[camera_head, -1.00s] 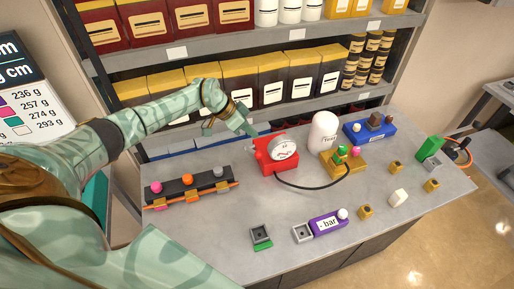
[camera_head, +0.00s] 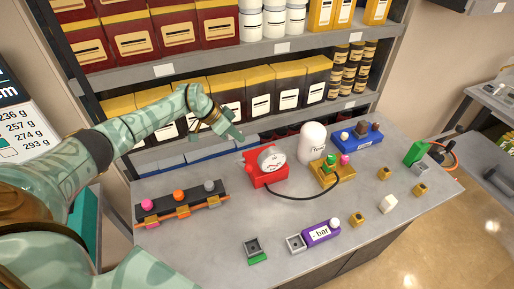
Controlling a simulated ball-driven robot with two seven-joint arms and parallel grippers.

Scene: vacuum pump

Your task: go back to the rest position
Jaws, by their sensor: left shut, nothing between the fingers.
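My left gripper (camera_head: 234,133) is raised at the back of the grey table (camera_head: 200,245), in front of the shelf and above and left of the red gauge unit (camera_head: 266,178). It is shut and empty, and touches nothing that I can see. My left arm comes in from the left edge. My right gripper is not in view. The red unit carries a round dial (camera_head: 271,158). A black hose (camera_head: 300,197) links it to the yellow block (camera_head: 331,175) with green and pink knobs. A white tank (camera_head: 312,143) stands behind them.
A black rail (camera_head: 180,201) with pink, orange and grey knobs lies at the left. A purple "bar" block (camera_head: 321,233) and a small green-edged socket (camera_head: 254,249) lie at the front. A blue block (camera_head: 357,137) stands at the back right. Shelves (camera_head: 270,50) with boxes rise behind.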

